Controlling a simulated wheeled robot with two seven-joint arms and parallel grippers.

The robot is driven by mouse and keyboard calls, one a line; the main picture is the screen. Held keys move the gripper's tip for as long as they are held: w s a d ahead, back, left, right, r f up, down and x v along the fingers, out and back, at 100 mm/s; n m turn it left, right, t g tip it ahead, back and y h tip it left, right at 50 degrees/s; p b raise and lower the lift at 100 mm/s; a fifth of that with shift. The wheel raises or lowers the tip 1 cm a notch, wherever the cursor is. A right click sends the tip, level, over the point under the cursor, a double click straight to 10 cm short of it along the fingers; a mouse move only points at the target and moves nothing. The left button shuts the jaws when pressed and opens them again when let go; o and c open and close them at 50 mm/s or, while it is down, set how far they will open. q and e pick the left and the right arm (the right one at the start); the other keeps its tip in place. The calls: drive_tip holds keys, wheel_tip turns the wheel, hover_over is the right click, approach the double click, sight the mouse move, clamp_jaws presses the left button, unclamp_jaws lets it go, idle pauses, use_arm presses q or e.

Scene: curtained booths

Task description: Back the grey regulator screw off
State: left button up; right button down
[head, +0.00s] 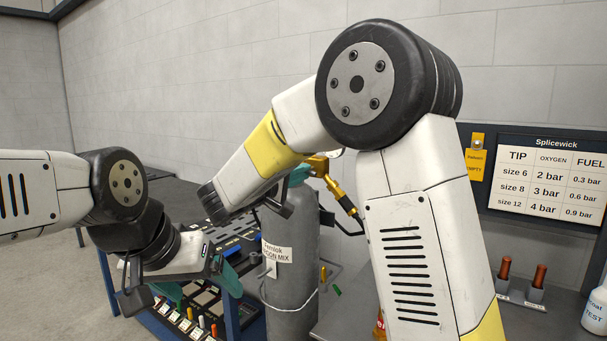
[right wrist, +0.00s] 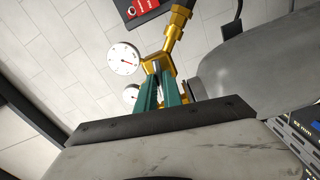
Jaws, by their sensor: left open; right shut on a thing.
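The brass regulator (head: 320,166) sits at the top of a grey cylinder (head: 290,290), partly hidden by my right arm. In the right wrist view the brass regulator (right wrist: 163,64) shows with two round white gauges (right wrist: 123,58) on its left. My right gripper (right wrist: 158,88) has its teal fingers closed at the regulator's near side, on the grey regulator screw (right wrist: 157,94), which is mostly hidden between them. In the head view the right gripper (head: 298,177) is beside the regulator, mostly covered by its arm. My left gripper (head: 180,283) is open and empty, above the rack at the lower left.
A rack (head: 205,304) with several coloured pieces lies below my left gripper. A pressure chart (head: 548,180) and a yellow tag (head: 477,163) are on the back board at the right. Two copper-coloured pieces (head: 539,275) stand near a white bottle (head: 596,308).

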drive_tip(key=n, duration=0.3)
drive_tip(key=shift+f+n, duration=0.1)
drive_tip(key=shift+n, duration=0.2)
drive_tip(key=shift+n, duration=1.8)
drive_tip(key=n, duration=0.3)
drive_tip(key=shift+n, duration=0.3)
drive_tip(key=c, duration=1.4)
unclamp_jaws()
drive_tip(key=shift+a, duration=0.1)
